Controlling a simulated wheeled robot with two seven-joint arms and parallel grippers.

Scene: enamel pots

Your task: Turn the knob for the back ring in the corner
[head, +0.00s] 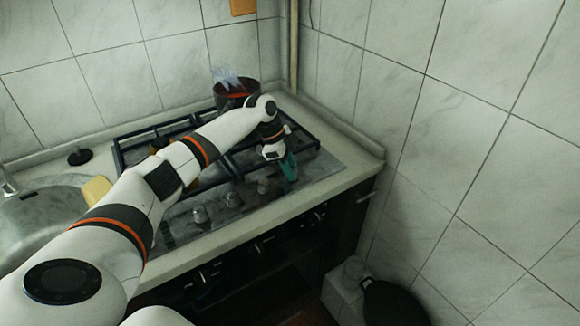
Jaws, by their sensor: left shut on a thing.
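The gas hob (322,172) is set in the pale worktop, with black pan supports over it. A row of grey knobs runs along its front: one at the left (200,213), one in the middle (233,199) and one further right (263,186). My left arm reaches across the hob. My left gripper (290,170), with teal fingers, points down at the right end of this row. It is shut on a knob there, which the fingers hide. A dark red pot (235,95) stands at the back of the hob, near the corner, with a pale wisp above it. My right gripper is out of view.
A sink (40,222) lies at the left, with a yellow block (97,190) on its edge and a black round object (80,156) behind. Tiled walls close the back and right. A dark round object (392,303) stands low at the right.

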